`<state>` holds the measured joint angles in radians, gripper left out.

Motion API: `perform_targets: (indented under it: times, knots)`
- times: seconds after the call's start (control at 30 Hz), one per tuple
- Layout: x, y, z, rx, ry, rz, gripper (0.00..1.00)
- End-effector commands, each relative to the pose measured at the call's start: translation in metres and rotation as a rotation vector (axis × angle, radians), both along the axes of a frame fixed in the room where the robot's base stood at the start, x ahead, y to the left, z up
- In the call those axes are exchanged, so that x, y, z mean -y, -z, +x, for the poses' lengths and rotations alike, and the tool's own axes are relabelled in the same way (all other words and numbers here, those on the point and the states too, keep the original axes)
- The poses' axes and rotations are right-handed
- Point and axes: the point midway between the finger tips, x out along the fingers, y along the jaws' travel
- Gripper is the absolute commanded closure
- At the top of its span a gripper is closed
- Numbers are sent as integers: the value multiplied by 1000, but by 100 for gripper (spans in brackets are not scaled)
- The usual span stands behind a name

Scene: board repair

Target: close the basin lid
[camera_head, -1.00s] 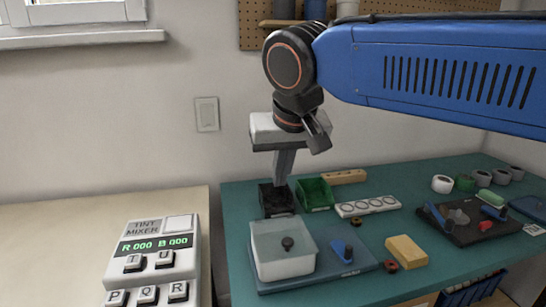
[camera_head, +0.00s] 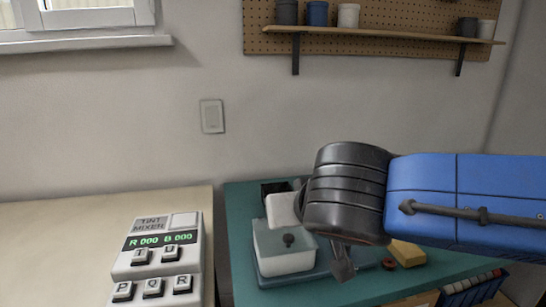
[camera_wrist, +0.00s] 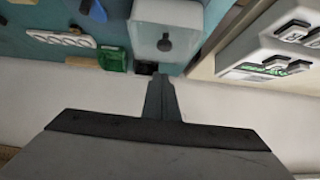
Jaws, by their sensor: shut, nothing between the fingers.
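The basin (camera_head: 285,262) is a pale, translucent-looking box on the teal bench, left of my arm in the head view. A dark round knob (camera_head: 289,240) shows on its pale top, which I take for the lid; I cannot tell how the lid sits. In the wrist view the basin (camera_wrist: 150,24) is at the top, with its knob (camera_wrist: 165,43). My gripper (camera_wrist: 157,78) is shut and empty, its tip apart from the knob in that picture.
A tint mixer box (camera_head: 157,258) with keys stands on the pale table at left. A yellow sponge-like block (camera_head: 408,253) lies right of my wrist. A green bin (camera_wrist: 113,59) and a white holed strip (camera_wrist: 62,39) show in the wrist view. The wall stands behind the bench.

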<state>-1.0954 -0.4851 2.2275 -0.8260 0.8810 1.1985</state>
Motion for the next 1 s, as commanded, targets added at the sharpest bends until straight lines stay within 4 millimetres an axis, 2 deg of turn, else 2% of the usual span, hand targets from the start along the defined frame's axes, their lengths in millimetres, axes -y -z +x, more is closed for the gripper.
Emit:
perform_targets:
  times: [0.23,0.5,1.0]
  knots:
    - [4,24,-15,-1,-2,-3,100]
    - [6,43,-22,-2,-1,-1,100]
    - [8,55,-25,-6,1,-7,100]
